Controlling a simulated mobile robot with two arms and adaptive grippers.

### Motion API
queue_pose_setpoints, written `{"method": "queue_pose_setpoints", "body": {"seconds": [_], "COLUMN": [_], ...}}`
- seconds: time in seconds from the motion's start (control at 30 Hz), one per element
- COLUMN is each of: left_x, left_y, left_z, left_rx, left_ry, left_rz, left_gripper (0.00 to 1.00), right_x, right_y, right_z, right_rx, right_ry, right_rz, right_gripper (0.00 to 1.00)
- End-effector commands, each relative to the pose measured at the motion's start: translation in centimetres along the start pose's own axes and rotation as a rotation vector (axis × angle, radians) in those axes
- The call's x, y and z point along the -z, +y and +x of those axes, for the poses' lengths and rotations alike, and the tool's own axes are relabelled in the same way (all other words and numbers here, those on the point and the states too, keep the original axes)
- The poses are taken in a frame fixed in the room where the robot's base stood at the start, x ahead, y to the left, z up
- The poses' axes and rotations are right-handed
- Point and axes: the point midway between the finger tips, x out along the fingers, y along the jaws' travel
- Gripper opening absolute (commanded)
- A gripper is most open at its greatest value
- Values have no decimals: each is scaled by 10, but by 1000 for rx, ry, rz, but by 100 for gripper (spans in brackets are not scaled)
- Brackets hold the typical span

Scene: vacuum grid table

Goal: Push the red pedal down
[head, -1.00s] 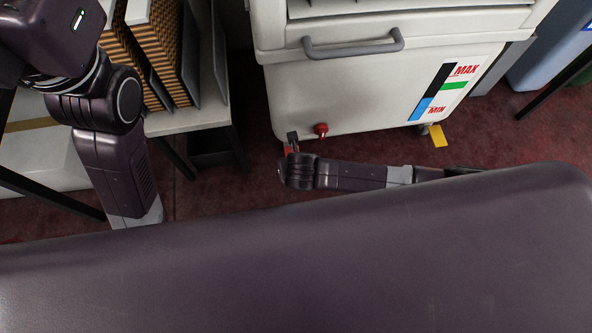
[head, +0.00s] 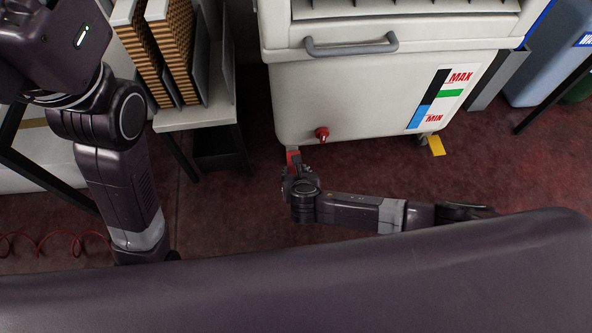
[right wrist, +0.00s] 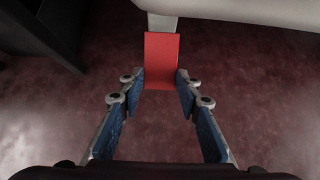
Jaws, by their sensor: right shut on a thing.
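The red pedal (head: 292,156) sticks out low from under the front left of the white cart (head: 345,95). In the right wrist view the pedal (right wrist: 161,62) is a flat red plate on a pale bar. My right gripper (head: 294,166) is at the pedal, low over the floor. In the right wrist view, the fingertips of my right gripper (right wrist: 161,78) are shut on the pedal's near end, one at each side edge. My left arm shows at the left, but its gripper is hidden.
A yellow pedal (head: 436,146) is at the cart's right. A grey handle (head: 351,46) crosses the cart's front. A shelf with striped panels (head: 170,50) stands left. The dark red floor before the cart is open.

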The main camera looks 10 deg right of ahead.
Motion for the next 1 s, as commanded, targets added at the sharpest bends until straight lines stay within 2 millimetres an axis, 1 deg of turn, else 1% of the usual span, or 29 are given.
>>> {"method": "queue_pose_setpoints", "body": {"seconds": [0.13,0.17,0.3,0.67,0.83,1.0], "left_x": [0,0,1,4,3,3], "left_y": [0,0,0,-1,-1,0], "left_z": [-2,-2,-2,-1,-1,-1], "left_rx": [1,2,2,6,4,2], "left_ry": [-2,-3,-2,5,4,3], "left_rz": [0,0,0,0,0,0], "left_gripper": [28,28,28,28,28,28], "right_x": [0,0,0,0,1,1], "right_y": [-2,-2,-2,0,0,0], "right_z": [2,2,1,-2,-16,-42], "right_rx": [3,3,3,0,-1,-2], "right_ry": [-1,0,0,1,1,1], "right_rz": [-2,-2,-2,-1,-1,-1], "right_gripper": [0,33,49,49,49,49]}}
